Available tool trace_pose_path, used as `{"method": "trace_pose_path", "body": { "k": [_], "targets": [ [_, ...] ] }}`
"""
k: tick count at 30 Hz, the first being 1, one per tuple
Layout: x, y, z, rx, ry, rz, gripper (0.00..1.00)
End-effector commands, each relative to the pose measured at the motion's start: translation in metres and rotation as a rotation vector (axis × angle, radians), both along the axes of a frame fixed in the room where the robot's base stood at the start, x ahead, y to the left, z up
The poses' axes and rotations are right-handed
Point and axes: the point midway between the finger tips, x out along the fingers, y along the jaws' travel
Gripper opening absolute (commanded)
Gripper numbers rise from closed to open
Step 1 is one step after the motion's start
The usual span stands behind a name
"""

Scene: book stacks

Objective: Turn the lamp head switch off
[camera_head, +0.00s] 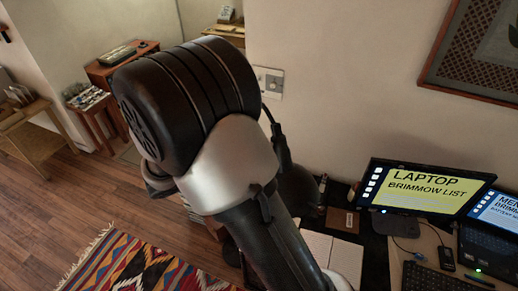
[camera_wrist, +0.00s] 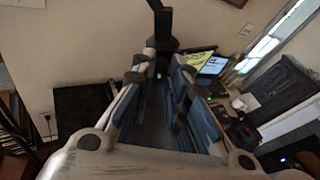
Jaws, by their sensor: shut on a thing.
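My gripper (camera_wrist: 160,68) reaches away from the camera in the wrist view, its two long fingers on either side of a narrow gap. It is shut on a dark part (camera_wrist: 162,28) that rises upright beyond the fingertips. This looks like part of the lamp, but its lower end is hidden between the fingers. I cannot make out the lamp head switch or its setting. In the head view my arm fills the middle and hides what is behind it, and I cannot identify the gripper there.
A lit monitor (camera_head: 420,188) and a laptop (camera_head: 491,226) stand on the desk at the right. A framed picture (camera_head: 475,55) hangs above. A wall switch plate (camera_head: 268,81) is behind my arm. A patterned rug (camera_head: 140,265) lies on the wooden floor at the left.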

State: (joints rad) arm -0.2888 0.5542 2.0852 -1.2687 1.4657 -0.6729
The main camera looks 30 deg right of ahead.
Motion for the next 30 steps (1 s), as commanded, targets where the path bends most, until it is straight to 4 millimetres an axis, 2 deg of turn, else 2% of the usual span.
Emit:
{"method": "trace_pose_path", "body": {
  "k": [2, 3, 12, 23, 26, 30],
  "targets": [
    [0.001, 0.0, 0.003, -0.006, -0.003, 0.001, 0.0],
    [0.001, 0.0, 0.003, -0.006, -0.003, 0.001, 0.16],
    [0.0, 0.0, 0.001, -0.002, -0.001, 0.0, 0.36],
    [0.0, 0.003, 0.001, -0.001, -0.002, 0.002, 0.36],
    [0.0, 0.013, 0.004, -0.001, -0.003, 0.003, 0.36],
    [-0.001, 0.04, 0.01, -0.001, -0.003, 0.006, 0.36]
  ]
}}
